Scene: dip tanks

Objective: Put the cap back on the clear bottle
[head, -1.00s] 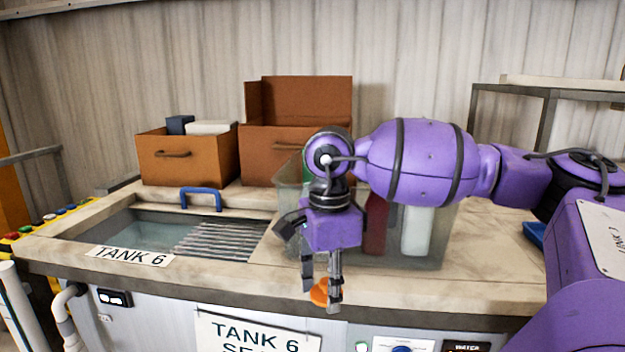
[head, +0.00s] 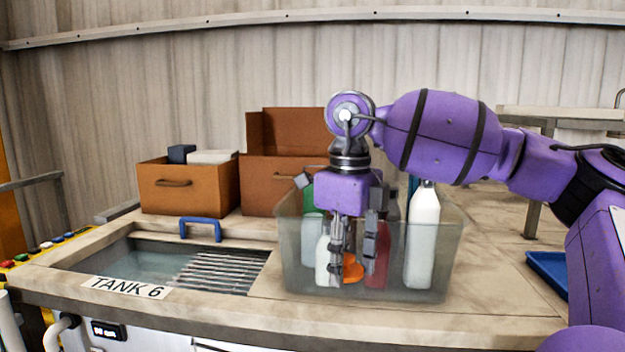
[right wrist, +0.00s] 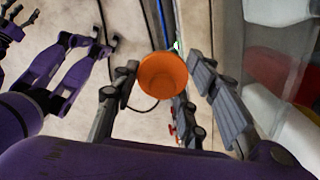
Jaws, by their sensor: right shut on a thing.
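My right gripper (head: 353,272) is shut on an orange cap (head: 352,267), held in front of a see-through tub (head: 440,278). In the right wrist view the orange cap (right wrist: 162,73) sits between the fingertips. The tub holds a tall white bottle (head: 422,245), a red item (head: 379,260), a green item (head: 312,198) and a pale whitish bottle (head: 322,258), partly hidden by the gripper. I cannot tell which one is the clear bottle. My left gripper does not show in the head view; purple and dark parts of mine show at upper left in the right wrist view.
Tank 6 (head: 135,258), with a metal grate and a blue handle (head: 200,222), lies left of the tub. Brown boxes (head: 188,198) stand behind. A blue tray (head: 548,270) lies at the right. The bench between tub and blue tray is clear.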

